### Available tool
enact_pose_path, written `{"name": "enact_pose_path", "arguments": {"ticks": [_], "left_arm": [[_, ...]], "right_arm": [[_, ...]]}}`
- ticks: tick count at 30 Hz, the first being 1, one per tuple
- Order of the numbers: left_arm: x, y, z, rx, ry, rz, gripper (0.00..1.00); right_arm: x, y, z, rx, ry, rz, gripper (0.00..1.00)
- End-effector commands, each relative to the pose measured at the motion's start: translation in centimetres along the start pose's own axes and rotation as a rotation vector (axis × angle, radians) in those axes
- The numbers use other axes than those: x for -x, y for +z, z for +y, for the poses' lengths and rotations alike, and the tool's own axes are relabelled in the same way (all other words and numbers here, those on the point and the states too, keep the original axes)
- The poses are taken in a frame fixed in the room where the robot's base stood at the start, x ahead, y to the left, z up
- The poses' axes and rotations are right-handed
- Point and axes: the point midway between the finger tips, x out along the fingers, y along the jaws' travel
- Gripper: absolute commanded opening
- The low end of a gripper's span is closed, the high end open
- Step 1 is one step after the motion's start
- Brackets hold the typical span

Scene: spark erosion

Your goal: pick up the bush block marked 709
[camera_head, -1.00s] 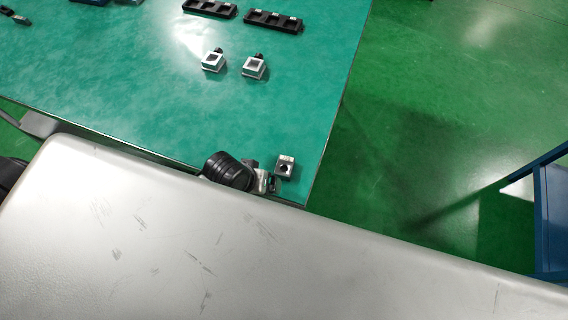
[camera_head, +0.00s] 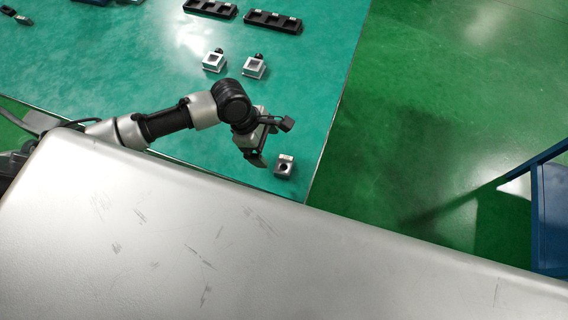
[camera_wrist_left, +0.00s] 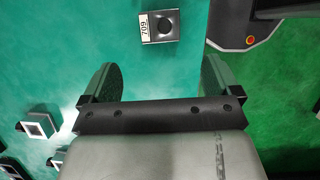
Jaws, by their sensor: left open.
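The bush block marked 709 (camera_head: 284,166) is a small grey block with a dark round hole and a white label. It sits on the green table near its right front corner. In the left wrist view the block (camera_wrist_left: 160,26) shows its 709 label, beyond the fingers and roughly centred between them. My left gripper (camera_head: 262,158) is just left of the block in the head view. Its fingers (camera_wrist_left: 157,80) are spread wide in the wrist view with nothing between them. My right gripper is not in view.
Two pale square blocks (camera_head: 214,61) (camera_head: 254,67) stand farther back on the green table (camera_head: 130,70). Two black slotted trays (camera_head: 272,21) (camera_head: 210,8) lie behind them. The table's right edge is close to the 709 block. A blue frame (camera_head: 552,205) stands at the right.

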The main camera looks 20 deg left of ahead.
Motion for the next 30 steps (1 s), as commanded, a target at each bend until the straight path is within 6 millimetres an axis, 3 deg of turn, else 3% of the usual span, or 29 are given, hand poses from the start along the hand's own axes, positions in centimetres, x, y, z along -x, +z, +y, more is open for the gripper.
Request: {"name": "enact_pose_path", "arguments": {"ticks": [6,13,21,30], "left_arm": [[-3.5,0.1,0.0,0.001,-0.001,-0.001,0.92],[-5.2,0.4,0.0,-0.002,0.000,-0.001,0.92],[-9.1,0.8,-0.1,-0.003,0.000,0.000,0.92],[-9.7,0.7,-0.1,-0.004,0.001,0.000,0.92]], "right_arm": [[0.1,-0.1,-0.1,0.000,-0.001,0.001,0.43],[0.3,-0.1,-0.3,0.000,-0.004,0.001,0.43],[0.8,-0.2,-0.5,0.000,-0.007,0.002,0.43],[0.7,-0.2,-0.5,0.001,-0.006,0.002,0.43]]}}
